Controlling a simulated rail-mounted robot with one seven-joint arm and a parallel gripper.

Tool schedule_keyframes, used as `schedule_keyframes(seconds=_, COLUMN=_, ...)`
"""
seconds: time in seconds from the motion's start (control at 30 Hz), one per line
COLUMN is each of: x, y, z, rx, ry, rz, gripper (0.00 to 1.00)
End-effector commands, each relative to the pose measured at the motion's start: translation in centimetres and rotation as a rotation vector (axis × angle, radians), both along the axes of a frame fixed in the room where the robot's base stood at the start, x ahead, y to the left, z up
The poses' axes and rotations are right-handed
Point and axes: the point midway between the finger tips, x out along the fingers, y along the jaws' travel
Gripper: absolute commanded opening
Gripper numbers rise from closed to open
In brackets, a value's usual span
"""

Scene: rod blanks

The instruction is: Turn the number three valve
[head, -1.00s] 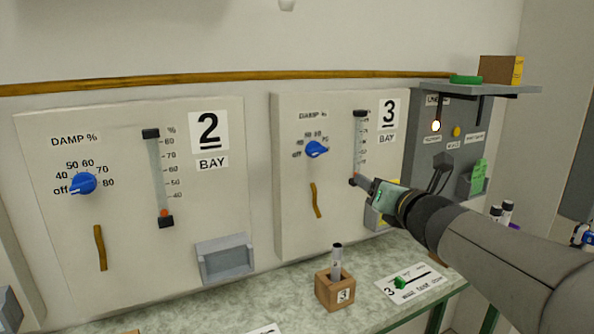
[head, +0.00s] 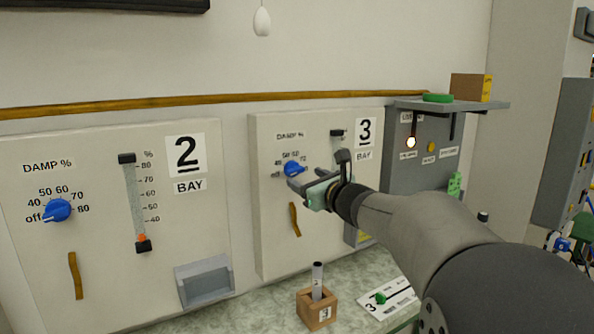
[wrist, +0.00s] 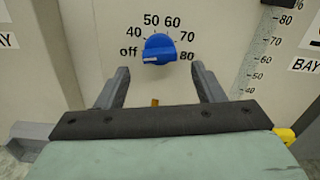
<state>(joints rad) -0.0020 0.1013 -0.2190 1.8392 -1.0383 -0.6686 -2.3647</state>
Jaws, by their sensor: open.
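The bay 3 panel (head: 270,225) carries a blue valve knob (head: 293,169) under the label DAMP %. In the wrist view the knob (wrist: 158,48) sits upper middle, in an arc of marks from off to 80. A white mark on its left side points toward off. My gripper (head: 316,170) is open and empty, in front of the panel by the knob. In the wrist view its two fingers (wrist: 160,70) stand either side of and just below the knob, apart from it. My gripper and arm hide most of the bay 3 gauge in the head view.
The bay 2 panel (head: 100,290) to the left has a similar blue knob (head: 57,210). Below, a wooden block (head: 317,309) holds an upright rod, beside a card (head: 393,298) with a green piece. A shelf (head: 460,105) juts out at right.

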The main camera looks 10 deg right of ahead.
Motion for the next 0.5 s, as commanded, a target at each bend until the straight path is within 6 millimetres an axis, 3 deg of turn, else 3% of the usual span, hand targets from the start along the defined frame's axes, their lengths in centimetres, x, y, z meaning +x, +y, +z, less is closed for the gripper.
schedule_keyframes(seconds=0.2, x=2.9, y=1.1, z=0.1, rx=0.001, ry=0.001, rz=0.000, gripper=0.62)
schedule_keyframes(seconds=0.5, x=3.7, y=1.4, z=0.0, rx=0.001, ry=0.000, rz=-0.001, gripper=0.62)
